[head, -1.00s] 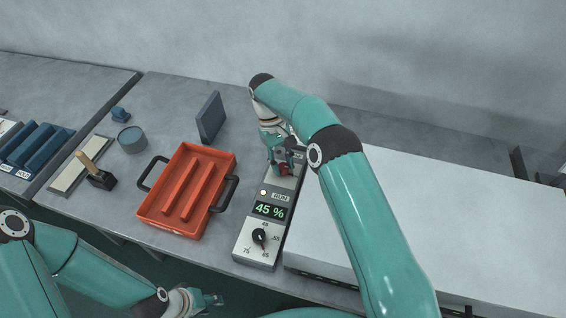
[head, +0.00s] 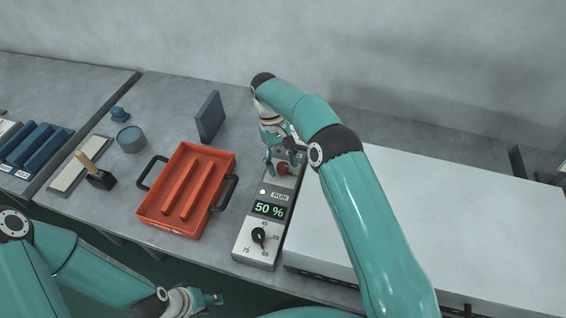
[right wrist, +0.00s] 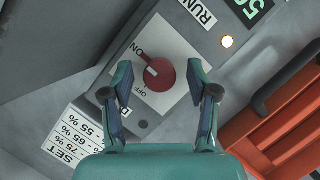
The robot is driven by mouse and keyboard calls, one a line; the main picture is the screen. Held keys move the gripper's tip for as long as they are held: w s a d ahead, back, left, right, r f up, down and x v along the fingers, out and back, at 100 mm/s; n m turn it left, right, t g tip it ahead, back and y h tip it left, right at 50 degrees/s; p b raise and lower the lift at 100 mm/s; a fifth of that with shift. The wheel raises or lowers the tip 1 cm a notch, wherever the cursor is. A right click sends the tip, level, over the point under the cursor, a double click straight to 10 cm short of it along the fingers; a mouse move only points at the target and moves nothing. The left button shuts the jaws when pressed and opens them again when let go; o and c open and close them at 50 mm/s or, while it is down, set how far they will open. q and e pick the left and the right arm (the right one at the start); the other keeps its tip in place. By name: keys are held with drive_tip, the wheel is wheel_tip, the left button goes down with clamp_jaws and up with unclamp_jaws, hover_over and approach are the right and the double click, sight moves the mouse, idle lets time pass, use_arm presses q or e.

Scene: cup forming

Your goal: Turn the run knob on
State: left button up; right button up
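The red run knob (right wrist: 159,75) sits on a white plate marked ON and OFF in the right wrist view. Its white pointer line points toward ON. It also shows in the head view (head: 283,169) below my right gripper (head: 281,160). In the right wrist view the fingers of my right gripper (right wrist: 160,72) are spread on either side of the knob, with gaps between them and it. The lamp (right wrist: 227,42) beside the RUN label glows. The display (head: 270,209) reads 50 %. My left gripper (head: 213,299) is low at the front; its fingers are too small to judge.
A black dial (head: 258,236) is at the panel's front end. An orange tray (head: 150,211) with black handles stands left of the panel. A large pale housing (head: 440,220) is to the right.

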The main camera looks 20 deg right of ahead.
sight(282, 165)
wheel_tip(282, 165, up, 10)
idle(0.6)
drive_tip(key=shift+f, duration=0.2)
wheel_tip(282, 165, down, 10)
drive_tip(key=shift+w+r, duration=0.15)
drive_tip(key=shift+r, duration=0.05)
idle(0.4)
drive_tip(key=shift+r, duration=0.1)
